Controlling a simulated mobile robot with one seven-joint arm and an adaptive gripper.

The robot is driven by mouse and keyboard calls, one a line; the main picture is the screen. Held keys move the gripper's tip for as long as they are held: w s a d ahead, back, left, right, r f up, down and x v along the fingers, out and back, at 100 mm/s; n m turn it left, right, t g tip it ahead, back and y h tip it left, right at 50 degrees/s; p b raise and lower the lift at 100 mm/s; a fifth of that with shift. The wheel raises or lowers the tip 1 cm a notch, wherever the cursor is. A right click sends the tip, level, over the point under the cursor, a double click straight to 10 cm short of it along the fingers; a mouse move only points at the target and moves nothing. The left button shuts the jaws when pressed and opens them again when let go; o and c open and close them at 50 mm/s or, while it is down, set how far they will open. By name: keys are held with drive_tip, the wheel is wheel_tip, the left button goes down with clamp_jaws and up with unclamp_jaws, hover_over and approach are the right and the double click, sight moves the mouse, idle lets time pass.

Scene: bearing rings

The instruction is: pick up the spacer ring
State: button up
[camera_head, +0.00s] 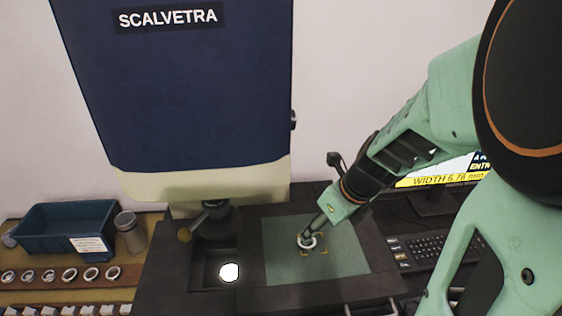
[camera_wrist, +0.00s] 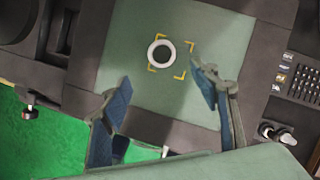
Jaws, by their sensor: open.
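The spacer ring (camera_wrist: 161,53) is a small pale ring lying flat on a green mat (camera_wrist: 205,30), inside yellow corner marks. In the head view the ring (camera_head: 307,241) shows at the tip of my gripper, partly covered by it. In the wrist view my gripper (camera_wrist: 155,108) is open and empty. Its two blue-padded fingers stand apart, and the ring lies beyond the fingertips, between their lines. I cannot tell the height of the fingertips above the mat.
A large blue and cream machine marked SCALVETRA (camera_head: 190,90) stands at the left, with a lit round spot (camera_head: 229,272) below it. Several rings (camera_head: 69,275) lie in a row at the left, near a blue bin (camera_head: 64,222) and a jar (camera_head: 129,232). A keyboard (camera_head: 440,247) lies at the right.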

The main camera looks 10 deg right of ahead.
sight(310, 244)
drive_tip(key=b+x, duration=0.2)
drive_tip(key=x, duration=0.7)
drive_tip(key=shift+w+f, duration=0.1)
drive_tip(key=shift+w, duration=0.1)
drive_tip(key=shift+d, duration=0.1)
drive_tip(key=c, duration=1.3)
drive_tip(key=shift+r, duration=0.2)
